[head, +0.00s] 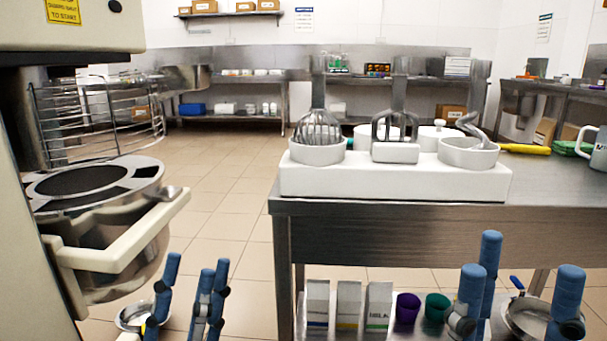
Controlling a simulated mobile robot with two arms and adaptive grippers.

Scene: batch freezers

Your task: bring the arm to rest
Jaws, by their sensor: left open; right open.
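My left gripper (194,272) is at the lower left of the head view. Its blue fingers point up and stand apart with nothing between them. It is in front of the floor, just right of the mixer's bowl (110,268). My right gripper (522,268) is at the lower right, in front of the steel table (400,235). Its blue fingers are spread and hold nothing that I can see. Both wrists and arms are mostly cut off by the bottom edge.
A large mixer with a pale bar handle (120,238) fills the left side. On the table, a white holder (390,182) carries a whisk (319,128), a flat beater (394,125) and a hook (474,130). Cartons (348,305) stand below. Tiled floor (235,180) is free between mixer and table.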

